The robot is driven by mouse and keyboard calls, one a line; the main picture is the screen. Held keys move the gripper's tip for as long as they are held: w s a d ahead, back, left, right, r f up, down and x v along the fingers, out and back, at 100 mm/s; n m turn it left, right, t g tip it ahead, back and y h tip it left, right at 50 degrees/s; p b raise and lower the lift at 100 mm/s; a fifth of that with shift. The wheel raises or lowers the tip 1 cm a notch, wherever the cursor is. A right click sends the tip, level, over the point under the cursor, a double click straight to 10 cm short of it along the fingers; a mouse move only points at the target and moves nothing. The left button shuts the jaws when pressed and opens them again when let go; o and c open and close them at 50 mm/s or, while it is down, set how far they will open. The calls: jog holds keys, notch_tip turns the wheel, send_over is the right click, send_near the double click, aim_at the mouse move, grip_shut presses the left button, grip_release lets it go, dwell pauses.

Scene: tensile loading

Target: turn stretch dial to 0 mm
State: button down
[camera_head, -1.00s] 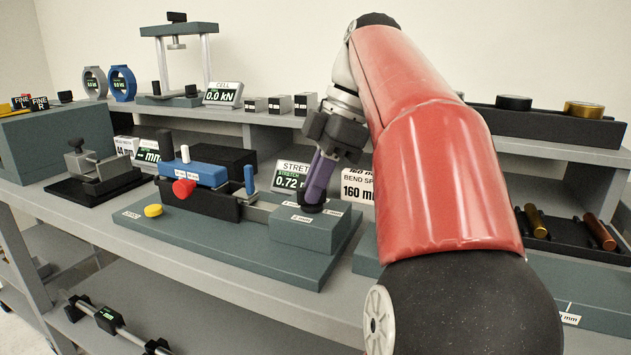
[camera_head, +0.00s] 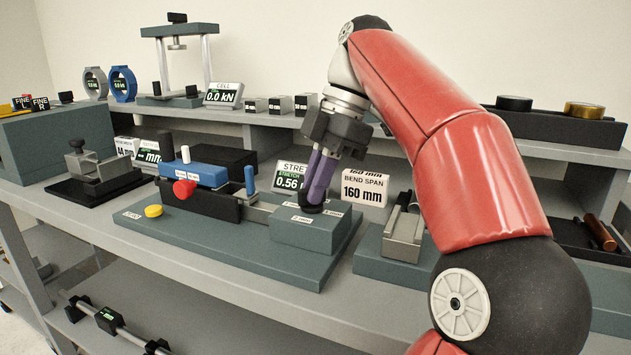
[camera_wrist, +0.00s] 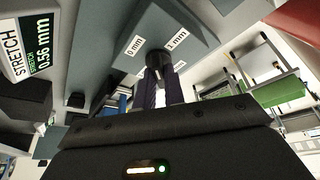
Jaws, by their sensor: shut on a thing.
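The stretch dial (camera_head: 310,207) is a dark knob on top of a grey-green block (camera_head: 308,235) at the right end of the stretch rig. My gripper (camera_head: 316,195) comes down from above with its purple fingers shut on the dial. In the wrist view the dial (camera_wrist: 157,60) sits between the fingers, with a "0 mm" label (camera_wrist: 135,45) and a "1 mm" label (camera_wrist: 177,40) beside it. The stretch display (camera_head: 290,178) stands behind the block; it also shows in the wrist view (camera_wrist: 35,65) and reads 0.56 mm.
A "BEND SPAN 160 mm" sign (camera_head: 364,187) stands right of my gripper. A grey bend fixture (camera_head: 403,235) is further right. Left of the dial are a blue clamp (camera_head: 195,173), a red knob (camera_head: 184,188) and a yellow button (camera_head: 153,211). The plate's front is clear.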

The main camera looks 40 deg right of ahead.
jog(key=c, duration=1.5)
grip_release()
jog(key=shift+m, duration=0.3)
jog(key=shift+m+t, duration=0.3)
jog(key=shift+m, duration=0.3)
jog(key=shift+s+m, duration=0.1)
jog(key=shift+m, duration=0.4)
